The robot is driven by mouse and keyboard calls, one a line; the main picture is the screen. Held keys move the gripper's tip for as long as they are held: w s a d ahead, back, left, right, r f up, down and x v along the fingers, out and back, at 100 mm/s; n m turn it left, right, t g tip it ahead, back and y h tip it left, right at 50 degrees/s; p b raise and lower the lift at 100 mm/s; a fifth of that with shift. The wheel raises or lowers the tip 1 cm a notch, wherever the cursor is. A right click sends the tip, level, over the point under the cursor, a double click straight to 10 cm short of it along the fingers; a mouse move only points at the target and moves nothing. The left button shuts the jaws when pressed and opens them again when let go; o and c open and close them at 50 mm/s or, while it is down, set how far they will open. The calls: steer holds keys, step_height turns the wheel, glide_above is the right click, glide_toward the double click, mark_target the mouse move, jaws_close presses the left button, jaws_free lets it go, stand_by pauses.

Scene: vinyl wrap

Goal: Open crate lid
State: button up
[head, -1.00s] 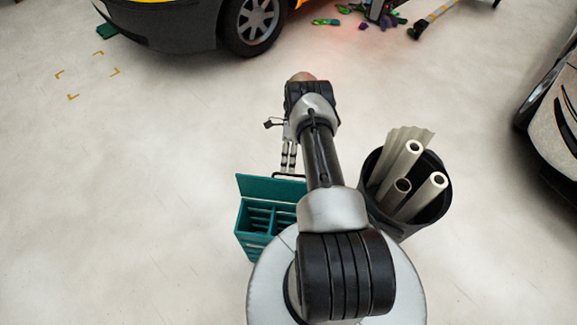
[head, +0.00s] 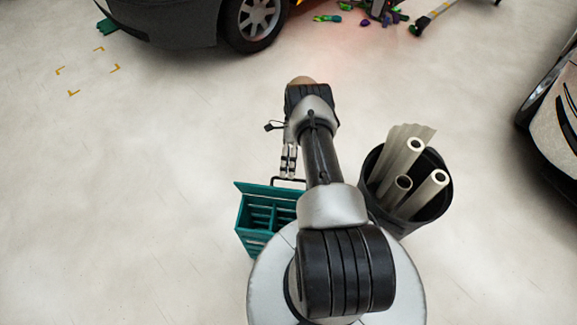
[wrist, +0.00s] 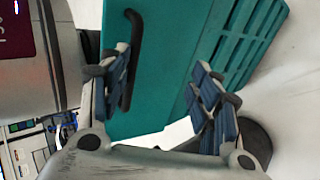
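The teal crate (head: 256,242) stands on the floor left of my base, with compartments showing inside. Its lid (head: 265,188) is raised along the far side, seen at a steep angle. A black handle (head: 288,180) sits at the lid's top edge. My gripper (head: 288,173) is over the handle. In the wrist view, my gripper (wrist: 163,78) has its fingers wide apart, in front of the teal lid (wrist: 165,60). The black handle (wrist: 133,60) lies close beside the left finger; I cannot tell whether they touch. The slatted crate wall (wrist: 240,45) is at the right.
A black bin (head: 425,213) with several rolls (head: 408,160) stands right of my arm. A dark car (head: 165,22) is at the far left and another car (head: 555,105) at the right edge. Small coloured items (head: 364,22) lie at the back. Floor at left is clear.

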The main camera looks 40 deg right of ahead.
steer(key=shift+f, duration=0.3)
steer(key=shift+c, duration=0.3)
steer(key=shift+r, duration=0.2)
steer(key=shift+c, duration=0.2)
step_height(320, 180, up, 10)
steer(key=shift+r, duration=0.1)
steer(key=shift+c, duration=0.6)
